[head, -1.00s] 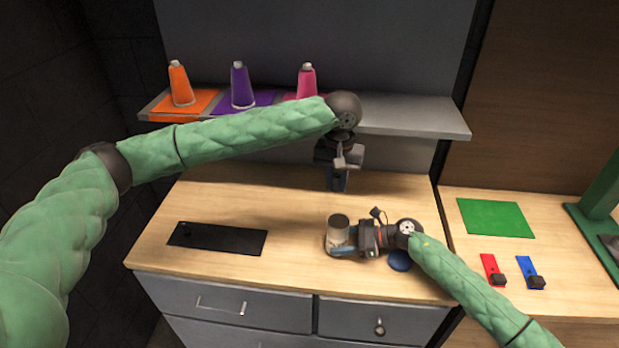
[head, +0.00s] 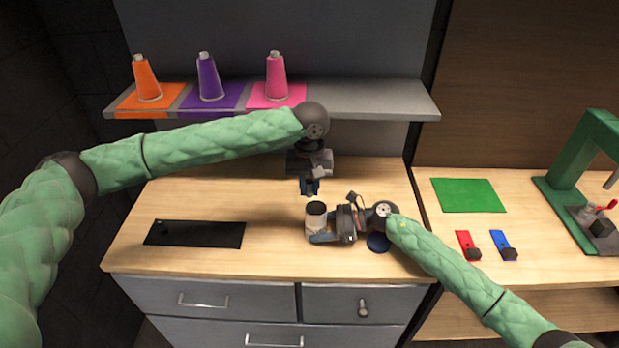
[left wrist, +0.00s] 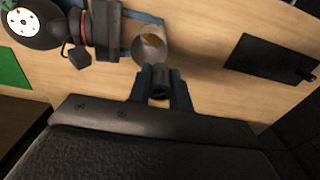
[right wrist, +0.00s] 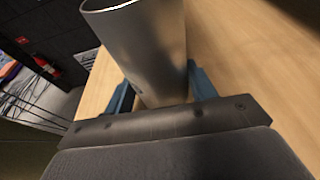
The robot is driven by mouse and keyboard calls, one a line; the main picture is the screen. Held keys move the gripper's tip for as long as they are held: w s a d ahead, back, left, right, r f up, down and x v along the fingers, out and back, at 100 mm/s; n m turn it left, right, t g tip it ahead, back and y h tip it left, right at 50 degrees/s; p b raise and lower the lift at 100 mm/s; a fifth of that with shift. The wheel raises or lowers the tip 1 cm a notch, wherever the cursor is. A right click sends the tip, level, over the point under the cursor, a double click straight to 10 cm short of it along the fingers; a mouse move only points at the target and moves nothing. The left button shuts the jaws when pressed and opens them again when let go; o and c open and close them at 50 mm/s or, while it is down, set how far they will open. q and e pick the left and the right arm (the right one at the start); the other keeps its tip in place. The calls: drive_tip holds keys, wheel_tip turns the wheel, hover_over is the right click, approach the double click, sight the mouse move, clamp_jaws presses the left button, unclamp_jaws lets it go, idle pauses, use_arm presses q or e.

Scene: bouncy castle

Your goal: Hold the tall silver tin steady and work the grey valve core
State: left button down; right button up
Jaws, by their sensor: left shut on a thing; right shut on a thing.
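The tall silver tin (head: 316,222) stands upright on the wooden counter, its dark open top facing up. My right gripper (head: 322,238) is shut around its body from the right; the tin also fills the space between the fingers in the right wrist view (right wrist: 150,50). My left gripper (head: 310,188) is behind and above the tin, pointing down. In the left wrist view its fingers are shut on a short dark grey cylinder (left wrist: 159,84), which looks like the valve core. The tin (left wrist: 152,48) lies just beyond it, apart, with something yellowish inside its mouth.
A black plate (head: 195,235) with a small knob is at left. Orange, purple and pink cones (head: 277,78) stand on the shelf above. Right counter: green mat (head: 467,195), red and blue pads, green press (head: 585,160).

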use_arm(q)
drive_tip(key=shift+f, duration=0.6)
drive_tip(key=c, duration=1.2)
unclamp_jaws()
drive_tip(key=shift+r, duration=0.1)
wheel_tip(320, 180, up, 12)
drive_tip(key=shift+f, duration=0.15)
